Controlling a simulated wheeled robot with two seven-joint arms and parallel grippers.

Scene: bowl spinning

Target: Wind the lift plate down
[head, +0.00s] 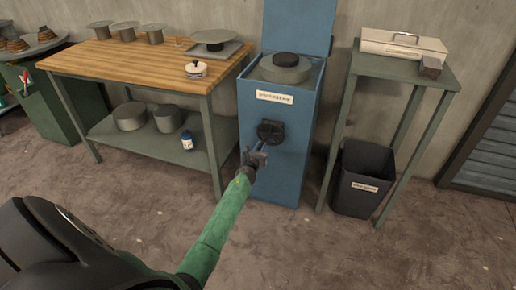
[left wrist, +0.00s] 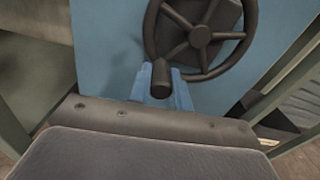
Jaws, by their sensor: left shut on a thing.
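A blue cabinet (head: 262,170) stands in the middle of the head view. A grey round plate (head: 285,69) with a dark round piece on it sits in its open top. A dark spoked handwheel (head: 270,131) is on its front; it also shows in the left wrist view (left wrist: 200,36). My left gripper (head: 255,157) is at the wheel's lower side, shut on the wheel's dark handle (left wrist: 161,78). In the left wrist view the blue fingers (left wrist: 165,92) are around the handle, at the lower left of the wheel. My right gripper is not in view.
A wooden-topped bench (head: 140,62) with pots and a turntable stands left of the cabinet. A grey-green side table (head: 400,68) with a metal case and a black bin (head: 362,180) stand to the right. The floor in front is clear.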

